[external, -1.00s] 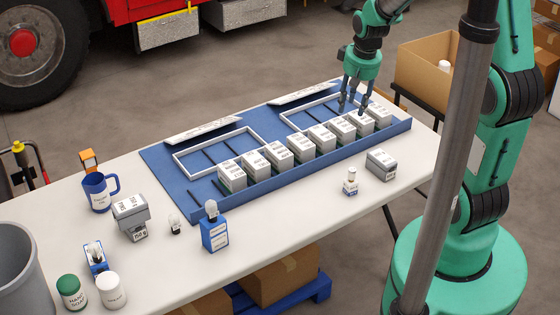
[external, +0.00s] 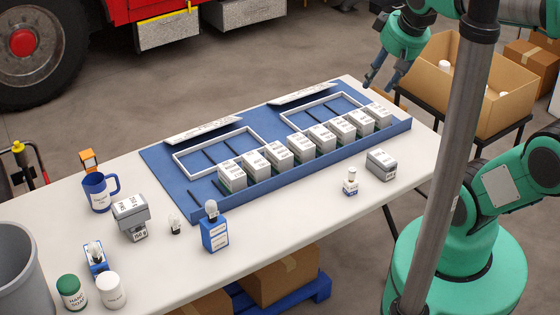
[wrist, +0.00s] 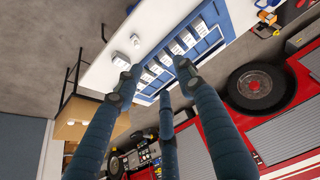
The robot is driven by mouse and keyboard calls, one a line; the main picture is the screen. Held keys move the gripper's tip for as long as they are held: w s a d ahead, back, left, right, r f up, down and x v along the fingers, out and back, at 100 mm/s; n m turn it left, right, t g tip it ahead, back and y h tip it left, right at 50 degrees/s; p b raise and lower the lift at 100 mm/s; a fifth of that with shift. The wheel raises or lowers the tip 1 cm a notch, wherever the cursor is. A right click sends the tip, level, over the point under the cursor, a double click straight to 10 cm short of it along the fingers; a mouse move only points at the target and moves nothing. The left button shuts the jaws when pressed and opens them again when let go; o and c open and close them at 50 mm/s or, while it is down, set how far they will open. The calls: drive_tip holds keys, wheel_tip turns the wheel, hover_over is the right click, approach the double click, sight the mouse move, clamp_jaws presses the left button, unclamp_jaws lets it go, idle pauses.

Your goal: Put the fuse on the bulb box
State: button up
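A blue box (external: 215,234) with a pale bulb-shaped top stands near the table's front edge; it looks like the bulb box. A smaller blue-and-white piece with a bulb-like top (external: 350,184) stands farther right, and a small clear bulb-like piece (external: 175,225) stands left of the blue box. I cannot tell surely which thing is the fuse; an orange piece (external: 88,160) stands at the far left edge. My gripper (external: 378,78) is raised beyond the table's far right corner, apart from these things. In the wrist view its fingers (wrist: 158,86) are spread and empty.
A blue tray (external: 165,178) with a row of white boxes (external: 302,148) fills the table's middle. A grey box (external: 381,163), stacked grey boxes (external: 130,212), a blue mug (external: 98,193) and jars (external: 72,292) stand around it. A cardboard box (external: 440,85) is beyond the right end.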

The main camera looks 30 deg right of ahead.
drive_tip(key=s, duration=0.1)
drive_tip(key=s+r, duration=0.1)
drive_tip(key=s+a, duration=0.1)
drive_tip(key=shift+s+r, duration=0.15)
drive_tip(key=shift+s, duration=0.2)
wheel_tip(320, 180, down, 5)
drive_tip(key=b, duration=0.5)
idle(1.3)
